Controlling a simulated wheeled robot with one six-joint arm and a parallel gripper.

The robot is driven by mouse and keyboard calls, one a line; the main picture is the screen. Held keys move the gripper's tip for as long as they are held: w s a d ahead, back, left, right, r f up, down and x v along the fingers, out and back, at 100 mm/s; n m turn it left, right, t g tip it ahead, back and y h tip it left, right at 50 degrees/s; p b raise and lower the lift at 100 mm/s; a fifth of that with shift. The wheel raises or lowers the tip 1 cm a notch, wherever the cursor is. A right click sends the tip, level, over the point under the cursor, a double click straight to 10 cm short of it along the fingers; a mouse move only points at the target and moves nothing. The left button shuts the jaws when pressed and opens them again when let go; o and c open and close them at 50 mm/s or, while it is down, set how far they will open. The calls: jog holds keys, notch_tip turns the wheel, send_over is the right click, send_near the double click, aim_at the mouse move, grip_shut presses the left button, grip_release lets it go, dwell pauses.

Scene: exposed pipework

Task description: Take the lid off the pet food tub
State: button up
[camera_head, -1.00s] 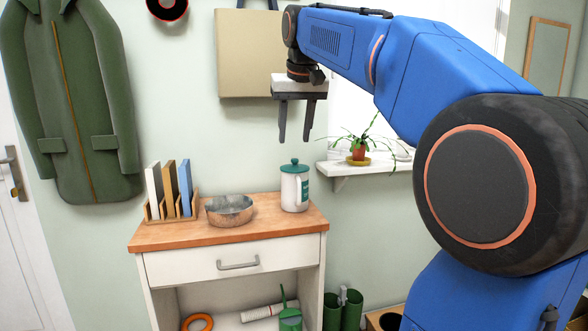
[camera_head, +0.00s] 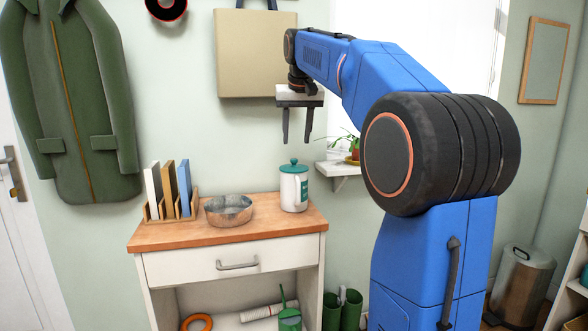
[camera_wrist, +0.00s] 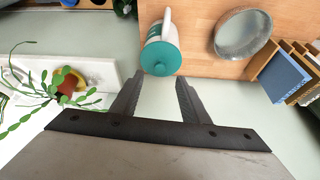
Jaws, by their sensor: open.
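The pet food tub (camera_head: 294,192) is white with a green label and stands upright on the right part of the wooden cabinet top. Its teal lid (camera_head: 294,167), with a small round knob, sits on the tub. In the wrist view the lid (camera_wrist: 160,58) shows from above, just beyond the fingertips, with the white tub body (camera_wrist: 166,24) behind it. My gripper (camera_head: 297,141) is open and empty, pointing down above the tub. In the wrist view the fingers (camera_wrist: 157,82) are spread apart, and a gap shows between them and the lid.
A metal bowl (camera_head: 229,211) stands left of the tub. A wooden rack (camera_head: 170,208) with upright books or files is farther left. A shelf (camera_head: 340,169) with a potted plant (camera_head: 354,148) is to the right. A beige bag (camera_head: 256,54) hangs on the wall behind my gripper.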

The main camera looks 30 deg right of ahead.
aim_at(294, 159)
jog(key=shift+x, duration=4.3)
jog(key=shift+w, duration=0.1)
jog(key=shift+c, duration=0.2)
grip_shut()
